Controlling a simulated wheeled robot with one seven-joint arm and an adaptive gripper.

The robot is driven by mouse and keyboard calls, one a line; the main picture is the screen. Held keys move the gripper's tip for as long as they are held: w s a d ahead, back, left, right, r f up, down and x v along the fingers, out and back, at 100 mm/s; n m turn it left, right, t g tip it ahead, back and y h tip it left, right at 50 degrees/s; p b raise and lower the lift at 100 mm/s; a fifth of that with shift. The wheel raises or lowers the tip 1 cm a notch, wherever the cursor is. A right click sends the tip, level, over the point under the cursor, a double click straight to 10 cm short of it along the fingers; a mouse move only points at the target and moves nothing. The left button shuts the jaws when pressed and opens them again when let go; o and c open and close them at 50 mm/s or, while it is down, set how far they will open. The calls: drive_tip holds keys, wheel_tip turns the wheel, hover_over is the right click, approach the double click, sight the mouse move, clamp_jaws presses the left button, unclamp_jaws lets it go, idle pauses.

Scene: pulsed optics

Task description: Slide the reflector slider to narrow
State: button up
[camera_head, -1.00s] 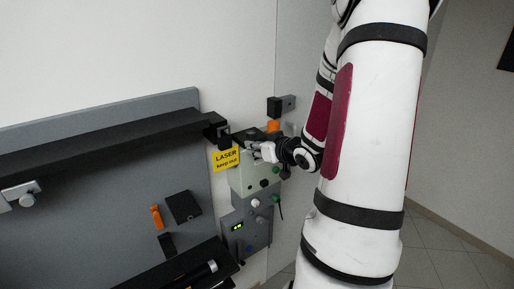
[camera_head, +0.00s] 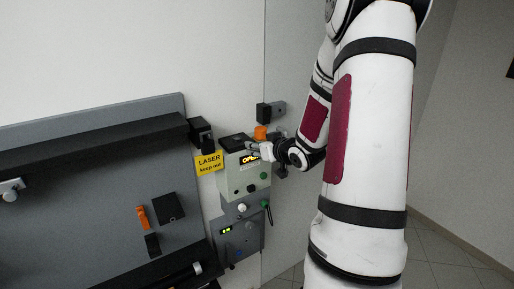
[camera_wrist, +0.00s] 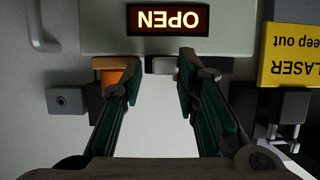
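I cannot tell for sure which part is the reflector slider; no label for it or for narrow is readable. A pale green control box (camera_head: 237,178) on the wall has a lit OPEN display (camera_head: 249,160). My gripper (camera_head: 254,149) is at the upper part of this box. In the wrist view my gripper (camera_wrist: 158,88) is open, its two green-padded fingers apart with nothing held between them. The OPEN sign (camera_wrist: 167,19) shows upside down beyond the fingertips. A small grey block (camera_wrist: 162,65) lies beyond the gap, and an orange block (camera_wrist: 112,77) is by the left finger.
A yellow LASER keep out sign (camera_head: 209,162) hangs left of the box. A dark grey panel (camera_head: 85,225) with a black rail (camera_head: 95,150) fills the left. A lower grey box (camera_head: 240,236) has knobs. A black block (camera_head: 263,112) juts out above.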

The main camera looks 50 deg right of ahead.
drive_tip(key=shift+o, duration=0.3)
drive_tip(key=v, duration=1.2)
idle(0.3)
